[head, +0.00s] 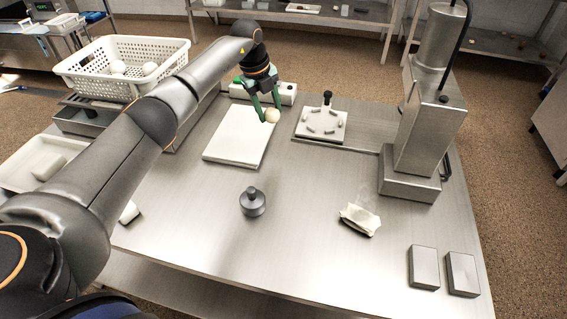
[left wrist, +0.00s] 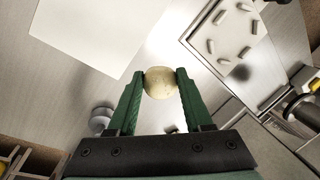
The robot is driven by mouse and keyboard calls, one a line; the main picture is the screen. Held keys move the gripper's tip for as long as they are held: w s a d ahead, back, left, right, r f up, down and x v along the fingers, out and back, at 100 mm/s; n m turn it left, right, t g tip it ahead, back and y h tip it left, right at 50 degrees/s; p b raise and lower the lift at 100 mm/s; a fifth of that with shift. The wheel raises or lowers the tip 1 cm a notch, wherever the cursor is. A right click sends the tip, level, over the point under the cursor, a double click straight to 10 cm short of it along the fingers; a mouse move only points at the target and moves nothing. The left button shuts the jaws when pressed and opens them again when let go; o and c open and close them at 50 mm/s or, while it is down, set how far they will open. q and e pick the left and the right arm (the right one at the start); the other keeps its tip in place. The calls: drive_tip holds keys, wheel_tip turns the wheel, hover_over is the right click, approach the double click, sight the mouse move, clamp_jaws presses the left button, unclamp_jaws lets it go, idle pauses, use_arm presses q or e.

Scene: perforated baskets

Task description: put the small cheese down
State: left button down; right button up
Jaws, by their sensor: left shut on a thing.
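The small cheese (head: 272,115) is a pale, cream-coloured ball. My left gripper (head: 265,111) has green fingers and is shut on it, near the far end of the steel table. In the left wrist view the cheese (left wrist: 160,83) sits between the two green fingertips (left wrist: 160,77). My right gripper is not in view.
A white perforated basket (head: 125,52) holding white round things stands at the back left. A dark grey knobbed weight (head: 253,202), a crumpled cloth (head: 360,219) and two metal blocks (head: 424,268) lie nearer. A tall steel machine (head: 425,130) stands at right. The table's middle is mostly bare.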

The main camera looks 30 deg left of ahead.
use_arm(q)
drive_tip(key=s+d+f, duration=0.2)
drive_tip(key=s+d, duration=0.1)
drive_tip(key=d, duration=0.1)
drive_tip(key=p, duration=0.1)
hover_over(288, 175)
drive_tip(key=a, duration=0.2)
drive_tip(key=x, duration=0.3)
drive_tip(key=s+x, duration=0.1)
drive_tip(key=shift+w+f, duration=0.15)
drive_tip(key=shift+f, duration=0.35)
drive_tip(key=shift+d+f, duration=0.35)
drive_tip(key=shift+f, duration=0.05)
drive_tip(key=f, duration=0.3)
drive_tip(key=shift+s+d+f+p, duration=0.15)
drive_tip(key=shift+s+d+p, duration=0.15)
drive_tip(key=shift+s, duration=0.1)
drive_tip(key=shift+a+f, duration=0.1)
drive_tip(key=shift+f, duration=0.1)
drive_tip(key=shift+c, duration=1.5)
unclamp_jaws()
drive_tip(key=shift+f, duration=0.15)
drive_tip(key=v, duration=1.2)
